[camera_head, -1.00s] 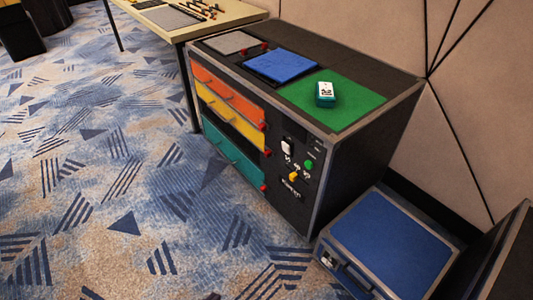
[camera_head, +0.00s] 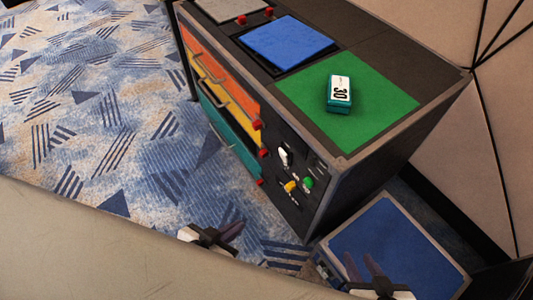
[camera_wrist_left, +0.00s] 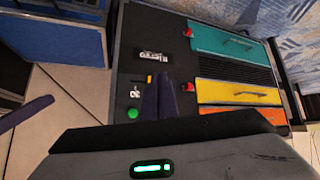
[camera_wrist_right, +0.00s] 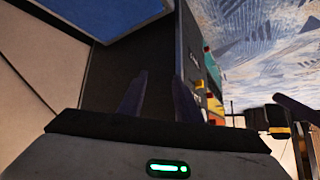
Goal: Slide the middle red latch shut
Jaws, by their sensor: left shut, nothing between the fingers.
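The black cabinet front carries an orange, a yellow and a teal drawer with red latches along their right edge. The middle red latch (camera_head: 264,153) sits beside the yellow drawer (camera_head: 237,115). It also shows in the left wrist view (camera_wrist_left: 187,87), just right of my left fingers. My left gripper (camera_head: 240,227) is shut and empty, in front of and below the latches in the head view, apart from them. My right gripper (camera_head: 360,258) is open and empty, over the blue case at the lower right; its parted fingers show in the right wrist view (camera_wrist_right: 158,80).
A white switch (camera_head: 285,155), a yellow knob (camera_head: 290,186) and a green button (camera_head: 308,182) are right of the latches. A teal box (camera_head: 340,92) lies on the green top panel. The blue case (camera_head: 390,240) stands right of the cabinet. Carpet left of it is clear.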

